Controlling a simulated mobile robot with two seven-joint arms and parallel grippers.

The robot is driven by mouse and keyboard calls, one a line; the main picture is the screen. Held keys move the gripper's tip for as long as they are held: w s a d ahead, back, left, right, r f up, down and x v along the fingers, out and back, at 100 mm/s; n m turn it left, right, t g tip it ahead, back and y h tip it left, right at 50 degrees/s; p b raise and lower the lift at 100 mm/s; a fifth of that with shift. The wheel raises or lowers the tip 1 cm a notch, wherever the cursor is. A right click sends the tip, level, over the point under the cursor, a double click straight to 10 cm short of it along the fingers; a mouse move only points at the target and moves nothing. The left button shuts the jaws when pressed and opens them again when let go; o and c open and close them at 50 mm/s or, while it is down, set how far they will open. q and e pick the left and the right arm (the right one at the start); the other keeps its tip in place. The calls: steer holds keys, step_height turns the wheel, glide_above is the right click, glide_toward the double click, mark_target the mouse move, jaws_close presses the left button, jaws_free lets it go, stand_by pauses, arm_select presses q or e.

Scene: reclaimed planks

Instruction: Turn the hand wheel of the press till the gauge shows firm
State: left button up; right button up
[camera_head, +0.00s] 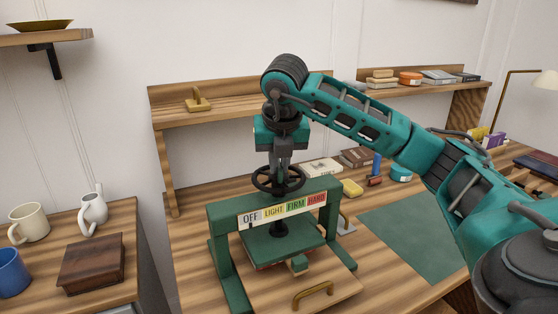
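The green press (218,232) stands on the wooden desk with its black hand wheel (258,184) on top. A gauge strip (283,208) across its front beam reads OFF, LIGHT, FIRM and HARD, from white to red. A dark screw runs down from the beam to a green plate (283,247). My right gripper (282,172) points straight down at the middle of the hand wheel, its fingers close together at the hub. Whether they grip it is too small to tell. My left gripper is out of view.
A green mat (415,238) lies right of the press. A raised shelf (225,111) runs along the back. Mugs (28,222) and a wooden box (92,262) are on a left side table.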

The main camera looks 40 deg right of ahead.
steer(key=o, duration=0.4)
steer(key=shift+f, duration=0.2)
steer(key=shift+r, duration=0.2)
arm_select(q)
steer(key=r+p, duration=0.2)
steer(key=p, duration=0.1)
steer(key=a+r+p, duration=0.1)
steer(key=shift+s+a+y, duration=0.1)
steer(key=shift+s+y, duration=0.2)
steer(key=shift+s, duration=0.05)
arm_select(e)
steer(key=v, duration=1.2)
steer(key=shift+r, duration=0.35)
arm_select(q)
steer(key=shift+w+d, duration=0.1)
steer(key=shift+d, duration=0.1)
